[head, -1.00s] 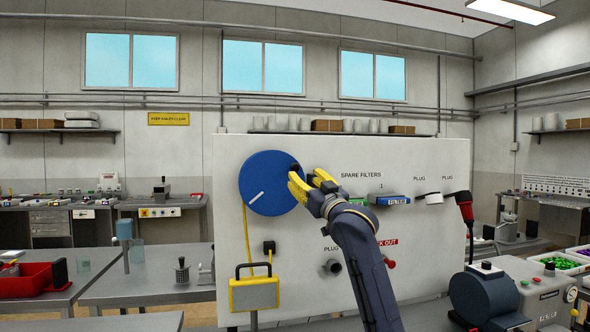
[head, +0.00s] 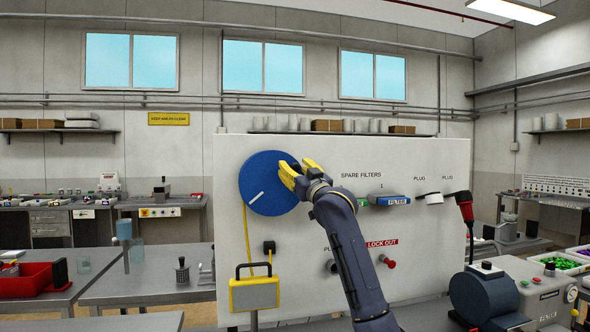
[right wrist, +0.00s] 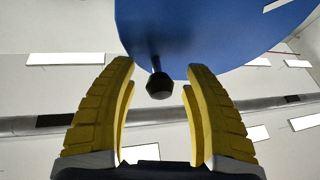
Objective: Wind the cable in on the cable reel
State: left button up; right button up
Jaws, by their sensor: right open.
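The cable reel (head: 262,190) is a blue disc with a white line, mounted on the upper left of a white panel. A yellow cable (head: 246,235) hangs from its left side to a yellow box with a dark handle (head: 254,293). My right gripper (head: 291,170) is at the reel's upper right edge. In the right wrist view its yellow fingers (right wrist: 160,95) are open, with the reel's dark crank knob (right wrist: 159,86) between and ahead of them, touching neither. The reel (right wrist: 215,30) fills the top there. In the head view the gripper hides the knob. My left gripper is not in view.
The white panel (head: 300,240) also carries a blue filter (head: 393,200), a red-and-black plug (head: 465,208) and a red lock-out knob (head: 389,262). A dark motor (head: 485,295) stands at right. A red bin (head: 30,280) is on the left table.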

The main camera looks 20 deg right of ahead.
jog(key=c, duration=1.1)
jog(key=shift+d+f, duration=0.1)
